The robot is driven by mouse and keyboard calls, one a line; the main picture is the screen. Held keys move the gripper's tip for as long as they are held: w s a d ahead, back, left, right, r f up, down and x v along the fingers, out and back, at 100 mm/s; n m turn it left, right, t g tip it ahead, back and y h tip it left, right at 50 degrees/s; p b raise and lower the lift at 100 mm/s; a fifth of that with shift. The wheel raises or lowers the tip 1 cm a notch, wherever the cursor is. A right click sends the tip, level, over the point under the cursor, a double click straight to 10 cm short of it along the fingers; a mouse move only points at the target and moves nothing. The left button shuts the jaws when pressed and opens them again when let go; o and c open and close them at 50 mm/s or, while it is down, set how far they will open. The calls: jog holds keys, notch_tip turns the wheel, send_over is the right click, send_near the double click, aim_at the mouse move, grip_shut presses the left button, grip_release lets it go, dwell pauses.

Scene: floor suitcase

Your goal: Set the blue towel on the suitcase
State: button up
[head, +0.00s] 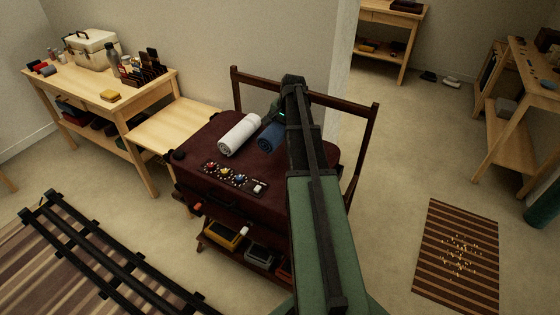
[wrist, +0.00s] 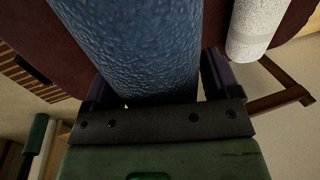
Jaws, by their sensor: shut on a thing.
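A rolled blue towel (head: 270,137) is at the dark red suitcase (head: 215,143), right of a rolled white towel (head: 239,134). I cannot tell whether the blue towel rests on the lid or hangs just above it. My arm hides part of the blue towel and the suitcase's right side. In the wrist view, my gripper (wrist: 158,88) is shut on the blue towel (wrist: 150,45), with one finger on each side. The white towel (wrist: 251,28) lies apart from it at the upper right.
Small knobs or items (head: 235,175) line the suitcase's front part. The wooden rack (head: 361,150) rises behind it, with things on a lower shelf. A wooden table (head: 75,85) with a toolbox stands left. A striped mat (head: 457,250) lies right, with open floor around.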

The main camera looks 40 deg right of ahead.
aim_at(279, 153)
jog(key=b+x, duration=0.2)
jog(key=x, duration=0.1)
jog(key=s+b+x, duration=0.1)
jog(key=b+x, duration=0.1)
jog(key=x, duration=0.1)
jog(key=s+b+x, duration=0.1)
jog(key=b+x, duration=0.1)
jog(key=x, duration=0.1)
jog(key=shift+d+f+b, duration=0.3)
jog(key=shift+d+b, duration=0.05)
jog(key=shift+d, duration=0.05)
jog(key=shift+s+r+p, duration=0.1)
jog(key=shift+r+p, duration=0.2)
jog(key=shift+r, duration=0.05)
jog(key=shift+f, duration=0.25)
jog(key=o, duration=0.9)
jog(key=shift+r, duration=0.1)
jog(key=p+v, duration=1.2)
jog(key=shift+r, duration=0.3)
jog(key=shift+f, duration=0.1)
